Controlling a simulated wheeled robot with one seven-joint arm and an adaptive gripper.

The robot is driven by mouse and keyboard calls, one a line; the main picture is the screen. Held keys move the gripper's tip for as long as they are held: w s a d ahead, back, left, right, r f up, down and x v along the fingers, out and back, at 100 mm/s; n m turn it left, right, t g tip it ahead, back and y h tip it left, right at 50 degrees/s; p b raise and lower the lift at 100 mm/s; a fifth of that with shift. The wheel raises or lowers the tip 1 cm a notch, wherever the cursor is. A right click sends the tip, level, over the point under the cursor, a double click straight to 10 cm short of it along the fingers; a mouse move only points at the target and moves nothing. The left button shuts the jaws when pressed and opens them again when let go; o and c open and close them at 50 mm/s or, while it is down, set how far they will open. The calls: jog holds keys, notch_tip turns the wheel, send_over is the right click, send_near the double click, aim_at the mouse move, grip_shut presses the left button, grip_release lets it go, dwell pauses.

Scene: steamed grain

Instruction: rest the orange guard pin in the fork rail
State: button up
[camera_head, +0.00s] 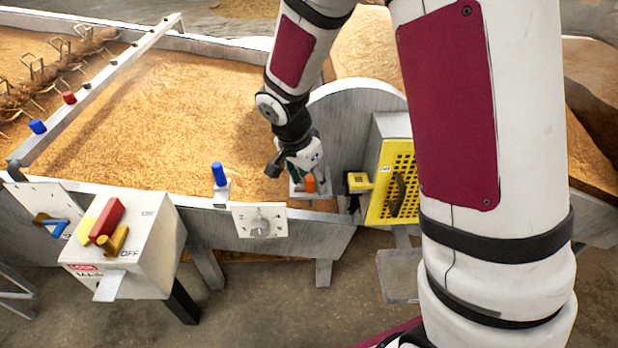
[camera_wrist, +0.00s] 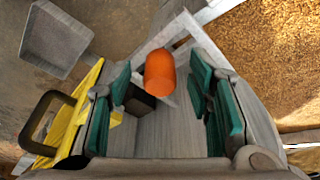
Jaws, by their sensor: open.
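The orange guard pin (camera_head: 310,183) stands on a small grey bracket at the front edge of the grain bed, right of the middle. In the wrist view the pin (camera_wrist: 160,74) shows between and just beyond my teal finger pads. My gripper (camera_wrist: 162,92) is open, with a gap on each side of the pin. In the head view my gripper (camera_head: 300,170) is right above and behind the pin and partly hides the bracket. A long pale rail (camera_head: 110,73) crosses the bed at the left and bears blue and red pegs. I cannot tell for sure that it is the fork rail.
A yellow perforated guard (camera_head: 389,182) stands close on the right. A blue peg (camera_head: 219,174) and a dial plate (camera_head: 259,220) are at the front edge. A control box (camera_head: 125,243) with a red handle stands front left. The grain surface (camera_head: 170,110) is open.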

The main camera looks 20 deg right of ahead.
jog(key=v, duration=1.2)
dwell(0.3)
jog(key=s+d+r+n+y, duration=0.1)
jog(key=s+r+n, duration=0.25)
jog(key=s, duration=0.65)
jog(key=s+d+r+n+y, duration=0.15)
jog(key=s+n, duration=0.35)
jog(key=s, duration=0.5)
jog(key=s+d+r+n, duration=0.2)
jog(key=s+r+n, duration=0.15)
jog(key=s, duration=0.65)
notch_tip(320, 180, up, 19)
jog(key=t+p, duration=0.2)
jog(key=p, duration=1.6)
jog(key=shift+s+a+n+t, duration=0.2)
jog(key=shift+a+n+t, duration=0.1)
jog(key=shift+a+t, duration=0.15)
